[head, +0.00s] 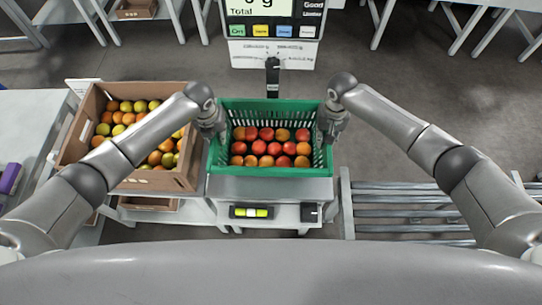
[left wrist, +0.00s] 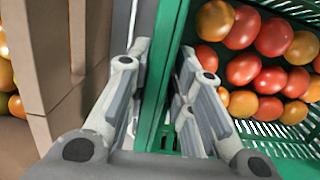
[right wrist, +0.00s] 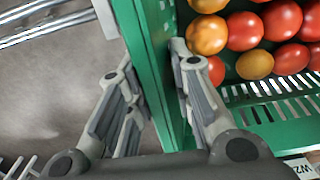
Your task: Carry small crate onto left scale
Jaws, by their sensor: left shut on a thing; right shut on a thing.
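The small green crate (head: 270,172), filled with red and orange tomatoes, sits over the metal scale platform (head: 270,188) in the middle of the head view. I cannot tell whether its base touches the platform. My left gripper (head: 213,135) is shut on the crate's left wall; the left wrist view shows its fingers (left wrist: 160,85) on both sides of the green rim (left wrist: 163,75). My right gripper (head: 328,133) is shut on the right wall; the right wrist view shows its fingers (right wrist: 155,90) astride the rim (right wrist: 158,70). The scale display (head: 272,12) stands behind, partly cut off.
A cardboard box (head: 185,180) of mixed green and orange tomatoes stands close on the left. A metal roller conveyor (head: 400,213) lies to the right. A small level-like yellow and black device (head: 251,212) is at the scale's front. A white table (head: 40,130) is at far left.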

